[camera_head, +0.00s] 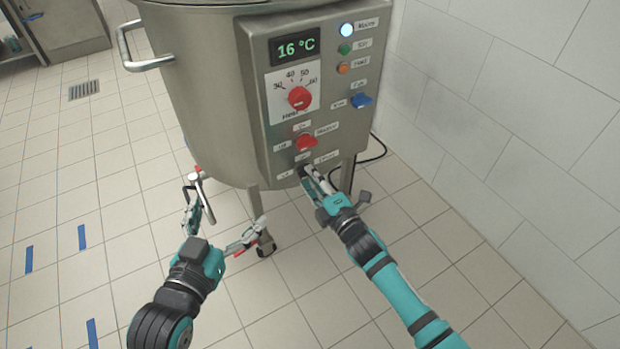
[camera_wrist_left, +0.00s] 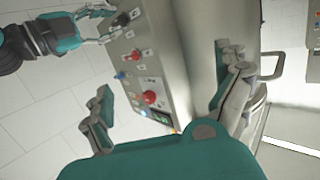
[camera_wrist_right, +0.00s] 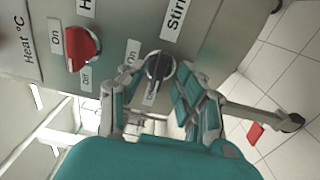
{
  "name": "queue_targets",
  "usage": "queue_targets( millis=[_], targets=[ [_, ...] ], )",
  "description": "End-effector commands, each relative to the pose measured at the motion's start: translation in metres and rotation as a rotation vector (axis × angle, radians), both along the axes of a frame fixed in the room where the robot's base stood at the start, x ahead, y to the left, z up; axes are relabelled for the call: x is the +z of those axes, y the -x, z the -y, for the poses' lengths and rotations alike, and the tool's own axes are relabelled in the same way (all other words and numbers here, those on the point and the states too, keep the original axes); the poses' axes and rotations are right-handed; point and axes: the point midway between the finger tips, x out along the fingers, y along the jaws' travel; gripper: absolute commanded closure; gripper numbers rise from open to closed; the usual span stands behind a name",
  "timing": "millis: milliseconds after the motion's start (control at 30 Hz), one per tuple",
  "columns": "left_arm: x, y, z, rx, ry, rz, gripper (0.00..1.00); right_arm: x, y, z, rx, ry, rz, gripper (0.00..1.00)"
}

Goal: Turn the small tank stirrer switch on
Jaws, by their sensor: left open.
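The stirrer switch (camera_wrist_right: 158,68) is a black knob low on the steel tank's control panel (camera_head: 262,118), beside a partly visible label that begins "Stirr". In the head view the knob (camera_head: 302,169) is partly covered by my right gripper (camera_head: 312,172). In the right wrist view the gripper's fingers (camera_wrist_right: 155,88) are drawn in, one on each side of the knob; I cannot tell whether both touch it. My left gripper (camera_head: 231,197) is open and empty, in front of the tank's lower left side. The left wrist view shows its fingers (camera_wrist_left: 165,75) spread wide.
A red switch (camera_head: 306,142) sits just above the black knob. Higher up are a red heat dial (camera_head: 299,98), a blue switch (camera_head: 361,100) and a 16 °C display (camera_head: 297,47). A tiled wall (camera_head: 510,100) stands at right.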

Motion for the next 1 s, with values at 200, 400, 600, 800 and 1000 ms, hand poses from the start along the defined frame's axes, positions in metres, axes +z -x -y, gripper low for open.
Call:
queue_targets(
  millis=[200, 400, 600, 800, 1000],
  targets=[
    [0.016, -0.004, 0.004, -0.006, 0.023, 0.089, 0.0, 0.0, -0.012, -0.007, 0.0, 0.001, 0.0, 0.65],
    [0.018, -0.004, 0.004, -0.006, 0.026, 0.1, 0.0, 0.0, -0.013, -0.008, 0.0, 0.001, 0.0, 0.65],
    [0.018, -0.004, 0.004, -0.006, 0.026, 0.099, 0.0, 0.0, -0.013, -0.007, 0.0, 0.001, 0.0, 0.8],
    [0.018, -0.004, 0.004, -0.006, 0.026, 0.099, 0.0, 0.0, -0.012, -0.007, 0.0, 0.001, 0.0, 1.0],
    [0.018, -0.004, 0.004, -0.006, 0.026, 0.099, 0.0, 0.0, -0.012, -0.007, 0.0, 0.0, -0.001, 1.0]
  ],
)
